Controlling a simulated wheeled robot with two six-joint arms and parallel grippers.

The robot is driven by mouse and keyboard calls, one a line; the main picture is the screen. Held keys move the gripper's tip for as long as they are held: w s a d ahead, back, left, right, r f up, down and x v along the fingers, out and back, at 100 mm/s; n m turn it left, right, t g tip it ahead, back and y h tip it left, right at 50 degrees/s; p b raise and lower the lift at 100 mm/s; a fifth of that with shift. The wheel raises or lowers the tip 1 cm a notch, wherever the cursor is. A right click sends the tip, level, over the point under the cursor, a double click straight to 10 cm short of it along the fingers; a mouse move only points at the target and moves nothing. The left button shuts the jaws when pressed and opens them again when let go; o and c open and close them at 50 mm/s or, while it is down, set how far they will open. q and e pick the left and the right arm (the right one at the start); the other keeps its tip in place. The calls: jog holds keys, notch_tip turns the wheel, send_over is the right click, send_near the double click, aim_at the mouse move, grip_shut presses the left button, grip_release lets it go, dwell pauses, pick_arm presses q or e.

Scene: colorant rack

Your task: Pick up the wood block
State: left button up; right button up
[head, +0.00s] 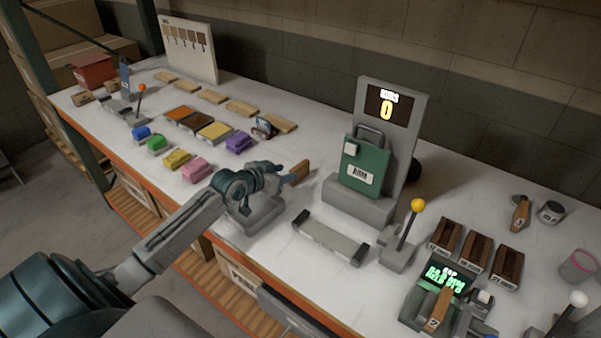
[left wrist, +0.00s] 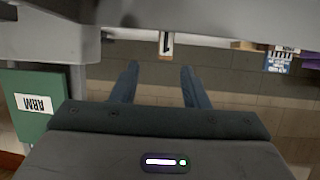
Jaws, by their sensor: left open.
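Whether the fingers touch this block I cannot tell. In the left wrist view, the two dark fingers (left wrist: 158,72) stand apart with nothing visible between them. A small pale piece with a dark mark (left wrist: 166,43) shows beyond their tips; I cannot tell what it is. My right gripper is not in view.
A grey stand with a green box (head: 365,164) rises right of the gripper; the box also shows in the left wrist view (left wrist: 33,125). A low grey bar (head: 331,238), a yellow-knobbed lever (head: 417,206) and a green-lit device (head: 446,276) stand nearer. Coloured pieces (head: 196,168) lie left.

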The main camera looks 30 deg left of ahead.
aim_at(297, 167)
pick_arm(q)
jog(key=x, duration=0.2)
jog(key=shift+w+f, duration=0.1)
jog(key=shift+w, duration=0.2)
jog(key=shift+w+f+p, duration=0.15)
jog(key=shift+w+p, duration=0.4)
jog(key=shift+w, duration=0.15)
jog(key=p+x, duration=0.1)
jog(key=x, duration=0.2)
jog(key=shift+w+a, duration=0.1)
jog(key=shift+w, duration=0.1)
jog(key=shift+w+f, duration=0.25)
jog(key=shift+w, duration=0.15)
grip_shut()
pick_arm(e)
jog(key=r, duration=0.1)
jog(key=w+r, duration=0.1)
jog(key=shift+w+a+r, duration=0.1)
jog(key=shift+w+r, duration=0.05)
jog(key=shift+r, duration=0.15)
